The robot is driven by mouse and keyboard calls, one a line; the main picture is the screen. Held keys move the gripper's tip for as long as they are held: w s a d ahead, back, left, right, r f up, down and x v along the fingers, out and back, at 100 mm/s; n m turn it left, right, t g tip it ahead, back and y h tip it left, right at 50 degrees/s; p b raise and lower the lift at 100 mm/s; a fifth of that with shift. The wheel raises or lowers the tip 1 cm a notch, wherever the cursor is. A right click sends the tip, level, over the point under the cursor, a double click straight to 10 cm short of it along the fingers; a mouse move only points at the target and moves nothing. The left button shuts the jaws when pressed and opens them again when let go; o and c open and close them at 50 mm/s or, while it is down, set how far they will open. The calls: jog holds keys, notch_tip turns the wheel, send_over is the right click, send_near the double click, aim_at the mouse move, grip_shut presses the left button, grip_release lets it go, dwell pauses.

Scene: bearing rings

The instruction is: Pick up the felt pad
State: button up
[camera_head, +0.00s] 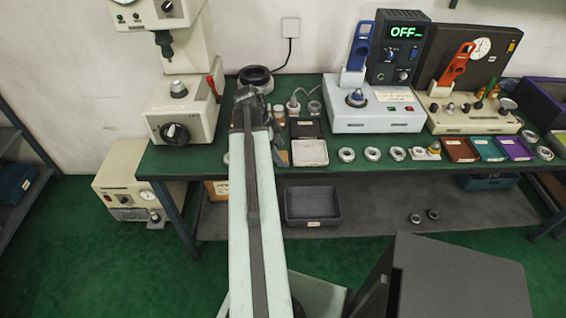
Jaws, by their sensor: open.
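I cannot tell for sure which thing is the felt pad. A flat dark square (305,128) lies on the green bench top, right of my arm. My gripper (249,94) is at the far end of my outstretched arm, over the back of the bench, left of both squares. It is open, and I see nothing held in it. My arm hides part of the bench below it.
A black ring (256,77) lies behind my gripper. Several bearing rings (372,154) line the front edge. A white machine (184,110) stands left; a light-blue device (372,113) stands right. Small coloured trays (460,150) lie further right. A dark bin (313,206) is on the lower shelf.

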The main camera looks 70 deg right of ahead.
jog(key=b+x, duration=0.1)
jog(key=x, duration=0.1)
jog(key=shift+f, duration=0.35)
jog(key=shift+r, duration=0.2)
jog(key=c, duration=1.6)
notch_tip(320, 180, up, 10)
jog(key=p, duration=1)
jog(key=o, duration=0.6)
jog(key=c, duration=0.3)
